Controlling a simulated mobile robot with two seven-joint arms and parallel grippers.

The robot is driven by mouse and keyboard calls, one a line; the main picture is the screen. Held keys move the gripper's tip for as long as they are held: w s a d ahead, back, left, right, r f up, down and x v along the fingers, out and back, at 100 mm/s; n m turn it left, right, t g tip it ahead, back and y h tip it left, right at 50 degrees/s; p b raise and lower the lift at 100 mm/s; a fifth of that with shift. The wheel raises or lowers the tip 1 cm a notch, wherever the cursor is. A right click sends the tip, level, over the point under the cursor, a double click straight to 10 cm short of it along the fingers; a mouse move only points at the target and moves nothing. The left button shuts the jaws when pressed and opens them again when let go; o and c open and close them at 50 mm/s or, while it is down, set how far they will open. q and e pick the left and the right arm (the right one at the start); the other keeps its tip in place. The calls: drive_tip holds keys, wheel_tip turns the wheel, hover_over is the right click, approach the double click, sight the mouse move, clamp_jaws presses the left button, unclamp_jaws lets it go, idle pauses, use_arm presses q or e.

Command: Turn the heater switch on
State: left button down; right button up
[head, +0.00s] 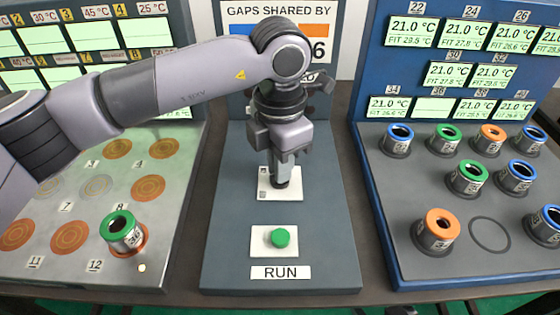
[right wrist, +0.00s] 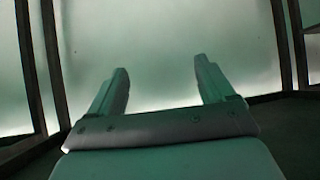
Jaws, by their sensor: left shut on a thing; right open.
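My left gripper (head: 279,168) reaches down from above onto a white plate (head: 293,190) in the middle of the grey centre panel. Its fingers are shut on a small dark part standing on this plate, which I take for the heater switch (head: 281,184). The fingers cover most of that part, so its setting cannot be read. Small dark marks show on the plate's left side. My right gripper (right wrist: 163,92) shows in the right wrist view, with its two fingers apart and nothing between them.
A green button (head: 281,238) on a white plate sits in front, above a RUN label (head: 281,272). The left panel holds a green-ringed cylinder (head: 122,232) and copper discs. The blue right panel (head: 380,185) holds several ringed cylinders under temperature displays. The right gripper faces a pale, blank surface.

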drive_tip(key=shift+f, duration=0.1)
use_arm(q)
drive_tip(key=shift+f+m+b, duration=0.1)
drive_tip(key=shift+m+b, duration=0.55)
drive_tip(key=shift+m, duration=0.05)
drive_tip(key=shift+m+b, duration=0.6)
drive_tip(key=shift+m, duration=0.2)
drive_tip(key=m+b, duration=0.2)
drive_tip(key=m, duration=0.2)
drive_tip(key=shift+m+b, duration=0.55)
drive_tip(key=shift+m, duration=1.85)
use_arm(e)
drive_tip(key=shift+w+a+f, duration=0.15)
drive_tip(key=shift+a+f, duration=0.1)
drive_tip(key=shift+f, duration=0.65)
drive_tip(key=shift+w+a+f, duration=0.15)
drive_tip(key=shift+a+f, duration=0.1)
drive_tip(key=shift+f, duration=0.6)
use_arm(q)
drive_tip(key=c, duration=1.2)
unclamp_jaws()
